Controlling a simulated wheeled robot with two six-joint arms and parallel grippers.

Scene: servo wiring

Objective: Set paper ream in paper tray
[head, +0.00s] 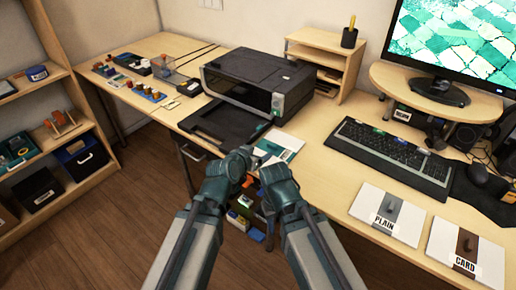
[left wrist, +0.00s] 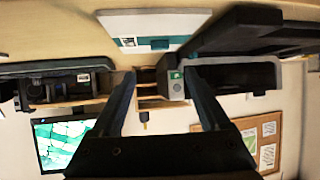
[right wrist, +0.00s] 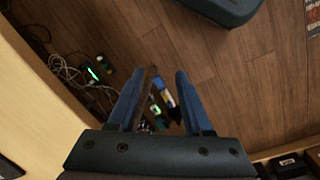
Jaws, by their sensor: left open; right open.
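Two white paper packs lie flat on the desk at the lower right of the head view: one labelled PLAIN (head: 372,222) with a grey band, one labelled CARD (head: 490,243) with a brown band. The black paper tray (head: 205,126) sticks out from the front of the black printer (head: 262,82); I see no paper on it. My left gripper (head: 247,153) is open and empty near the desk's front edge, right of the tray. My right gripper (head: 264,168) is open and empty beside it, left of the packs. Its open fingers show over the floor in the right wrist view (right wrist: 158,78).
A white item with a teal patch (head: 279,147) lies right of the tray. The keyboard (head: 390,155) and mouse (head: 483,173) are behind the packs. Small goods (head: 140,82) fill the desk's left end. Shelves (head: 75,128) stand at far left. Bare desk lies left of PLAIN.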

